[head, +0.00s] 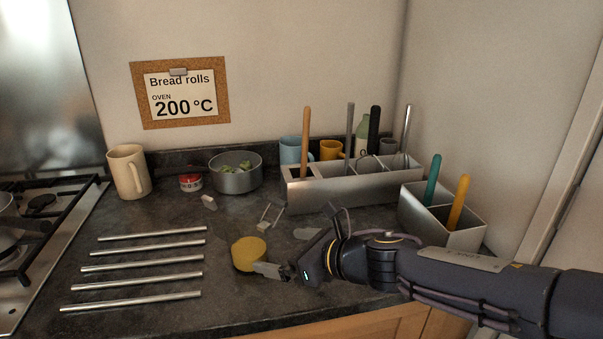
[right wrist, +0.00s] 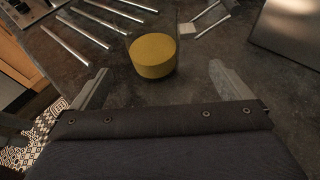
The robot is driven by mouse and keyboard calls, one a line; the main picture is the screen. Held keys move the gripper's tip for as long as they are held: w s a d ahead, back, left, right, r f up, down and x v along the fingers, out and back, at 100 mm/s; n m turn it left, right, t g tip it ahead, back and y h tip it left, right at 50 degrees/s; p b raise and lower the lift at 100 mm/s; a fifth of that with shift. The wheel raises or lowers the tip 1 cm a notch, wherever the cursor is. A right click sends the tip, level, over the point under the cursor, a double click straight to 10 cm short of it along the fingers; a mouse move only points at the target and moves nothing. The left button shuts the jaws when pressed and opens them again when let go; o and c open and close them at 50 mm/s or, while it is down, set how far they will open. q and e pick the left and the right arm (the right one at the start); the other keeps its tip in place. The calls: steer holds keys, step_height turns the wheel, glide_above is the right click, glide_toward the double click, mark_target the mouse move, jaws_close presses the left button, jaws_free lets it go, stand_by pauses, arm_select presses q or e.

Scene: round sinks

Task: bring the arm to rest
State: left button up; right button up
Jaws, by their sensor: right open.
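My right gripper (head: 277,250) reaches in from the right, low over the dark counter (head: 150,218). Its fingers are spread and nothing is held between them. In the right wrist view, the same cylinder (right wrist: 152,55) lies ahead of the open fingers (right wrist: 158,72), near the middle of the gap. I cannot tell whether a finger touches it. My left gripper is in neither view.
Several metal bars (head: 143,268) lie at left beside the stove (head: 40,230). A pot (head: 235,179), a cream mug (head: 128,171) and a grey utensil holder (head: 350,186) stand behind. A smaller box (head: 462,238) with teal and yellow handles stands close behind my right arm.

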steer(key=w+d+r+m+t+h+p, duration=0.1)
steer(key=d+r+m+t+h+p, duration=0.15)
steer(key=d+m, duration=0.45)
steer(key=w+d+r+m+t+h+p, duration=0.1)
steer(key=d+r+m+t+h, duration=0.2)
steer(key=d+m, duration=0.5)
steer(key=s+d+m+h+p, duration=0.2)
steer(key=s+d+m+h, duration=0.25)
steer(key=d+m, duration=0.7)
steer(key=s+d+f+m+g+p, duration=0.1)
steer(key=s+d+m+g, duration=0.1)
steer(key=s+m, duration=0.4)
steer(key=s+d+f+m+g+p, duration=0.1)
steer(key=s+d+f+m+g, duration=0.1)
steer(key=s+m, duration=0.4)
steer(key=s+a+f+m+g+y+p, duration=0.2)
steer(key=s+a+m+g, duration=0.1)
steer(key=s+m, duration=0.6)
steer(key=shift+s+a+m, duration=0.3)
steer(key=shift+s+m, duration=0.1)
steer(key=shift+m, duration=0.45)
